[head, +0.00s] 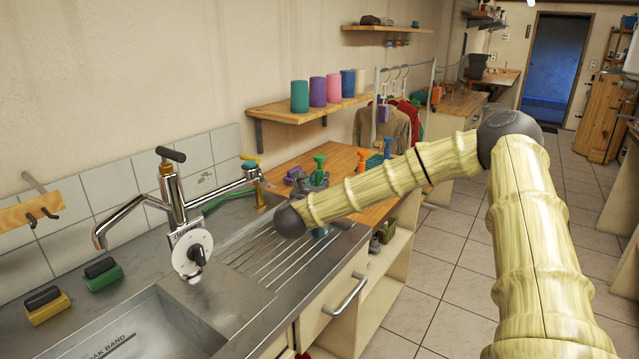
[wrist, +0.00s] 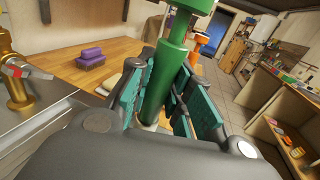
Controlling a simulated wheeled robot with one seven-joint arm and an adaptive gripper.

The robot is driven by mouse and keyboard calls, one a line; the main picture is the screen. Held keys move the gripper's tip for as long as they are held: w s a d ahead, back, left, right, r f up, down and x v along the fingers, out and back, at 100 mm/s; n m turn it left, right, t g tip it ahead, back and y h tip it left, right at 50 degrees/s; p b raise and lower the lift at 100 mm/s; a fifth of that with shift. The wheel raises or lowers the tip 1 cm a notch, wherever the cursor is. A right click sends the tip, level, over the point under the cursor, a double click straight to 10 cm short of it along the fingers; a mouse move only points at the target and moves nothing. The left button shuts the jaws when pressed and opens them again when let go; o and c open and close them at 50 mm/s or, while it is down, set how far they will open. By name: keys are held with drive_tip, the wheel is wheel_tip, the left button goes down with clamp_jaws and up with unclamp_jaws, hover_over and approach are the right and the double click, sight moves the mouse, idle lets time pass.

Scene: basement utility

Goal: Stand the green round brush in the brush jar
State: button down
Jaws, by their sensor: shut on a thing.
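The green round brush (head: 319,161) stands roughly upright in my gripper (head: 316,184), over the wooden counter beside the sink's drainboard. In the wrist view the green brush (wrist: 164,85) passes between the teal finger pads of my gripper (wrist: 155,98), which is shut on it. I cannot pick out the brush jar for certain; a pale edge shows at the brush's foot in the wrist view, too little to identify.
An orange brush-like thing (head: 362,158) stands behind my gripper on the counter (head: 335,158). A purple block (wrist: 90,57) lies to the left. The faucet (head: 176,200) and brass tap (head: 256,188) rise nearby. A shelf with several coloured cups (head: 318,91) hangs above.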

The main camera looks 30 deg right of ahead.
drive_tip(key=shift+f+b, duration=2.55)
drive_tip(key=shift+f, duration=0.05)
idle(2.1)
drive_tip(key=c, duration=1.2)
unclamp_jaws()
drive_tip(key=v, duration=1.2)
